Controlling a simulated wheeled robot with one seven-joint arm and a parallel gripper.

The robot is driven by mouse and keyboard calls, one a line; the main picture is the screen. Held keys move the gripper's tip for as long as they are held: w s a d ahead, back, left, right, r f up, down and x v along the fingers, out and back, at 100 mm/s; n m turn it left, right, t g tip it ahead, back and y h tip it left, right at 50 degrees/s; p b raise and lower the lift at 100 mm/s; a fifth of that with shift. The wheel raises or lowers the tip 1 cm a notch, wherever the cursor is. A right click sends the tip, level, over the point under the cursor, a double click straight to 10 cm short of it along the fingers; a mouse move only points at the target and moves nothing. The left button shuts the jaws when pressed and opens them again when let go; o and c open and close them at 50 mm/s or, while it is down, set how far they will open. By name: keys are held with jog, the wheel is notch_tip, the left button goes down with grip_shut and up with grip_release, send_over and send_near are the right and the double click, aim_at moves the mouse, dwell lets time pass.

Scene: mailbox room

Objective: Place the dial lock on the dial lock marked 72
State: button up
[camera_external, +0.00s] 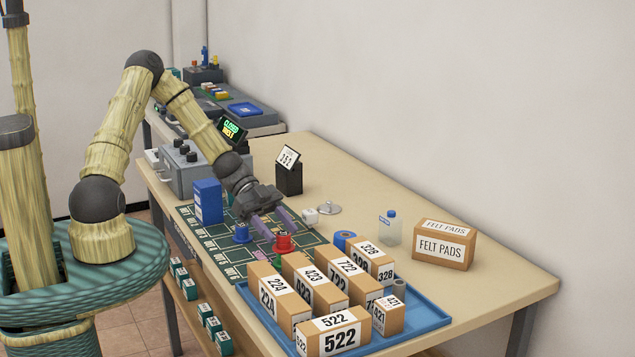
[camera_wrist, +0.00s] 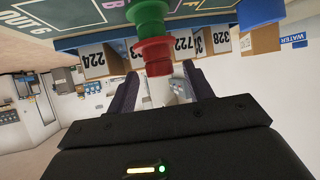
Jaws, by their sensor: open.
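I see no marking 72, so I cannot tell which piece is the dial lock it names. A red flanged piece (camera_external: 284,243) sits on a green one (camera_external: 281,259) on the dark green marked mat; the red (camera_wrist: 156,54) and green (camera_wrist: 148,20) pieces also show in the tilted wrist view, one against the other. A blue flanged piece (camera_external: 242,234) stands left of them on the mat. My gripper (camera_external: 279,226) is open, its purple fingers pointing down to the red piece. In the wrist view the fingers (camera_wrist: 160,85) are spread on either side below it, with no clear contact.
A blue tray (camera_external: 432,318) of numbered boxes stands close in front. A blue box (camera_external: 207,201) and a black card stand (camera_external: 289,178) are near my arm. A white cube (camera_external: 311,216), metal disc (camera_external: 328,208), bottle (camera_external: 390,228) and FELT PADS box (camera_external: 443,246) lie right. The table's back right is clear.

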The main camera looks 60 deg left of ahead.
jog(key=b+v, duration=0.1)
jog(key=v, duration=1.1)
jog(key=shift+r, duration=0.1)
